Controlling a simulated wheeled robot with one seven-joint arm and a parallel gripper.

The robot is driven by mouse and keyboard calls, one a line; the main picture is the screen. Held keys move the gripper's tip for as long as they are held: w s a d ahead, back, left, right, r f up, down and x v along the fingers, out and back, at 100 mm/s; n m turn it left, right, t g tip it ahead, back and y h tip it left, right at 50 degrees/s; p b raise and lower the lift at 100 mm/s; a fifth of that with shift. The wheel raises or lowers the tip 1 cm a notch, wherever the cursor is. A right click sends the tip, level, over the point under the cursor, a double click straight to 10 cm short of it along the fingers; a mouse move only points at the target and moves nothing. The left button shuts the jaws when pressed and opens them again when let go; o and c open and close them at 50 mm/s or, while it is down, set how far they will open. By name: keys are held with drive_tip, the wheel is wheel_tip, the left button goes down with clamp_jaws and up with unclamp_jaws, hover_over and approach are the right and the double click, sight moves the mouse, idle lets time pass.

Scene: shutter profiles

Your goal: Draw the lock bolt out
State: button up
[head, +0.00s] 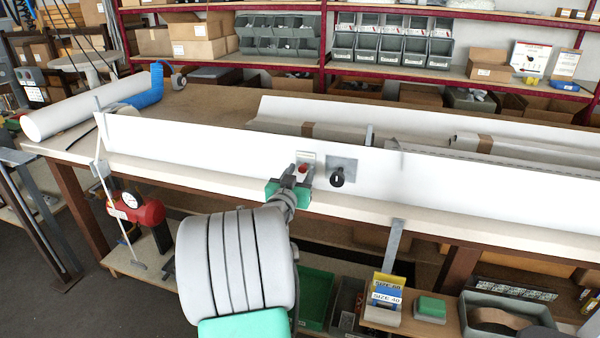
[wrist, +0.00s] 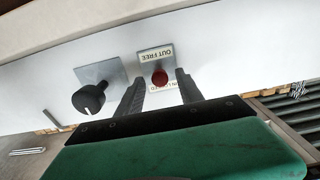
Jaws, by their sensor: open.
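The lock bolt shows as a red round knob (head: 303,168) on the front of the long white profile (head: 200,147). In the wrist view the red knob (wrist: 160,78) sits against a small label plate (wrist: 156,54) reading "OUT FREE", with a second, partly covered label on its other side. My gripper (head: 296,181) is open in front of it. In the wrist view my two dark fingers (wrist: 160,84) stand on either side of the knob, with gaps. I cannot tell whether the tips reach around it in depth.
A black slotted knob (head: 338,179) on a grey metal plate (head: 346,163) is just right of the bolt. The profile lies along the workbench (head: 180,178). A red tank with a gauge (head: 140,208) is below left. Bins and boxes stand on the lower shelf.

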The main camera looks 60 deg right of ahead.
clamp_jaws()
idle(0.4)
idle(1.0)
